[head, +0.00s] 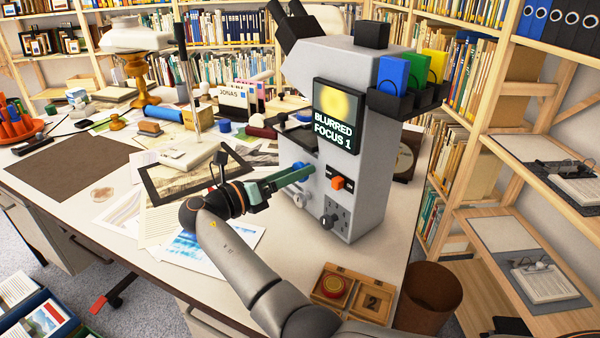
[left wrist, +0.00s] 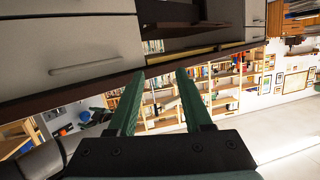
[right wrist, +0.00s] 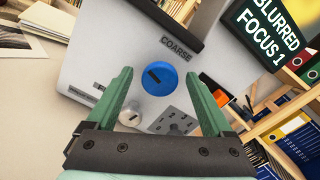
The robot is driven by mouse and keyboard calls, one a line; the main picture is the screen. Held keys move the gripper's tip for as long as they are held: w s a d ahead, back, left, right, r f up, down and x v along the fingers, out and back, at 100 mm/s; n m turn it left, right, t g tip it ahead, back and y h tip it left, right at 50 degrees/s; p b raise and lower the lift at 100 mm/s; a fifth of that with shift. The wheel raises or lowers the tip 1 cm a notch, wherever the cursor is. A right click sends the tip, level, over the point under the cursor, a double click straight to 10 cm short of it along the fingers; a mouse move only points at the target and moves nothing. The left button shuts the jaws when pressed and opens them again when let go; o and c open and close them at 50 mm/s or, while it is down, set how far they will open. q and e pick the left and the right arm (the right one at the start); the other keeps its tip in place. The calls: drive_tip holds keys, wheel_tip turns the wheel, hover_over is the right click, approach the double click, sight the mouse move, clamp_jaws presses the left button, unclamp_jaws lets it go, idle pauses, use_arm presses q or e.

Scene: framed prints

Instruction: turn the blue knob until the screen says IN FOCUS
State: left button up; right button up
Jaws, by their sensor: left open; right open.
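The blue knob (right wrist: 160,78), labelled COARSE, sits on the grey side of the microscope (head: 357,150); a slot on its face is tilted. In the head view the knob (head: 298,166) is partly hidden by my right gripper (head: 300,176). In the right wrist view the open fingers of my right gripper (right wrist: 157,82) point at the panel, one on each side of the knob, with gaps beside it. I cannot tell whether the tips reach its depth. The screen (head: 335,117) reads BLURRED FOCUS 1. My left gripper (left wrist: 160,78) is open and empty, away from the microscope.
A framed print (head: 159,193) and papers lie left of my right gripper. A wooden box (head: 346,289) stands at the desk's front edge, near a brown bin (head: 428,295).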

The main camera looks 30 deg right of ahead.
use_arm(q)
drive_tip(key=shift+w+d+r+t, duration=0.25)
drive_tip(key=shift+d+r+t, duration=0.05)
drive_tip(key=shift+r, duration=0.35)
use_arm(e)
drive_tip(key=shift+d, duration=0.15)
drive_tip(key=c, duration=1.3)
drive_tip(key=shift+c, duration=0.2)
use_arm(q)
drive_tip(key=s+f+n+g+y+p, duration=0.1)
drive_tip(key=s+f+g, duration=0.25)
drive_tip(key=f, duration=0.25)
drive_tip(key=s+f+g+p, duration=0.2)
drive_tip(key=s+f+g, duration=0.15)
drive_tip(key=f, duration=0.25)
drive_tip(key=w+r+t+b, duration=0.2)
drive_tip(key=w+r+t, duration=0.2)
drive_tip(key=r, duration=0.3)
drive_tip(key=shift+w+t, duration=0.4)
drive_tip(key=shift+w, duration=0.15)
use_arm(e)
drive_tip(key=m, duration=1.8)
drive_tip(key=shift+s+m, duration=0.25)
drive_tip(key=shift+m, duration=0.05)
use_arm(q)
drive_tip(key=shift+r, duration=0.1)
